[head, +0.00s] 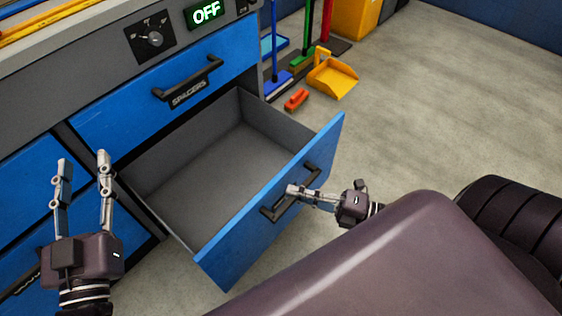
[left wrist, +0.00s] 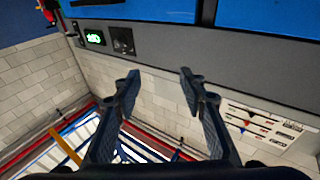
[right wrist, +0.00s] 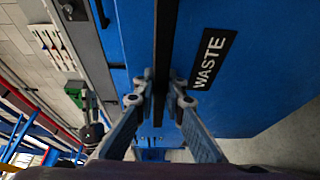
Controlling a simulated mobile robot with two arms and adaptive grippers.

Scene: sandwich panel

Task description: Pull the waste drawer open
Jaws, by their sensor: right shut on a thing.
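The waste drawer (head: 262,222) is pulled well out of the blue cabinet in the head view, and its grey inside looks empty. Its black bar handle (head: 283,205) is on the blue front. My right gripper (head: 292,191) is shut on this handle. In the right wrist view the fingers close around the dark handle (right wrist: 163,50), beside the label WASTE (right wrist: 213,58). My left gripper (head: 83,165) is open and empty, pointing up in front of the cabinet, left of the open drawer.
The closed SPACERS drawer (head: 170,95) is above the open one, with a knob (head: 152,38) and OFF display (head: 206,13) over it. A yellow dustpan (head: 332,78) and orange brush (head: 296,99) lie on the floor behind. Floor to the right is clear.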

